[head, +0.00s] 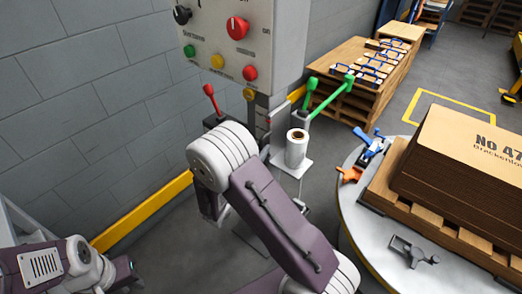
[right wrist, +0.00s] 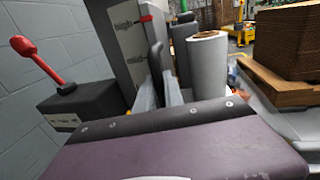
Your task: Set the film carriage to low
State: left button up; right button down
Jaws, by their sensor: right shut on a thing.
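The film carriage holds an upright white film roll (head: 297,150) on a pale plate (head: 294,168) at the side of the grey mast (head: 264,118). In the right wrist view the film roll (right wrist: 207,65) stands just right of my right gripper (right wrist: 165,85). The gripper is shut on the film carriage, by a dark upright grip (right wrist: 156,58) beside the mast. Its fingertips are mostly hidden behind my own arm in the head view.
A control box (head: 235,45) with knobs and buttons tops the mast. A red-knobbed lever (head: 209,92) stands at left, green-handled levers (head: 332,97) behind the roll. A round turntable (head: 352,215) with a pallet of stacked cardboard (head: 440,165) is at right.

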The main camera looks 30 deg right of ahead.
dwell(0.5)
jog(key=b, duration=0.7)
send_near(267, 165)
jog(key=x, duration=0.5)
jog(key=shift+d+p, duration=0.15)
jog(key=shift+p, duration=0.15)
jog(key=c, duration=1.5)
grip_release()
jog(key=shift+w, duration=0.1)
jog(key=shift+o, duration=0.2)
